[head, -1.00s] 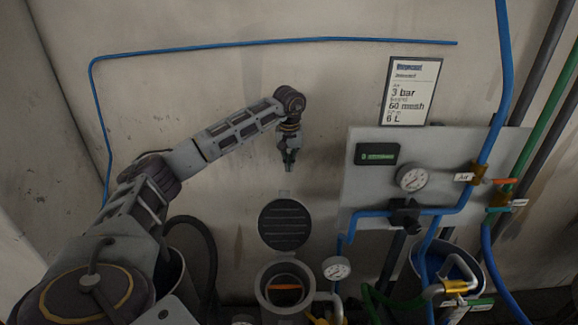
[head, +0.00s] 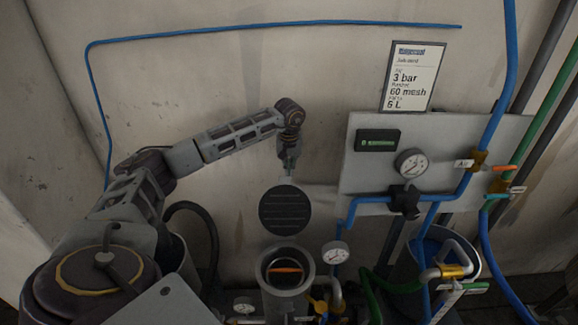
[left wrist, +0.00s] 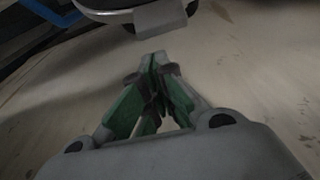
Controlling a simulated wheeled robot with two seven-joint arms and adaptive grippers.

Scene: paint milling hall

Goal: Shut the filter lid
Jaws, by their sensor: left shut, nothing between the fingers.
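The filter lid (head: 285,211), a dark ribbed disc, stands open above and behind the round grey filter housing (head: 264,277). The housing's mouth is uncovered and an orange bar shows inside. My left gripper (head: 289,175) is shut and empty, pointing down at the lid's upper edge; whether it touches cannot be told from the head view. In the left wrist view, the closed green-and-grey fingertips (left wrist: 157,62) lie just below a grey tab on the lid's rim (left wrist: 160,17), with a small gap in the picture. My right gripper is not in view.
A grey panel with a pressure gauge (head: 411,163) and blue pipes stands to the right. A smaller gauge (head: 335,252) is beside the housing. A bucket (head: 475,262) stands at lower right. The wall behind is bare around the lid.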

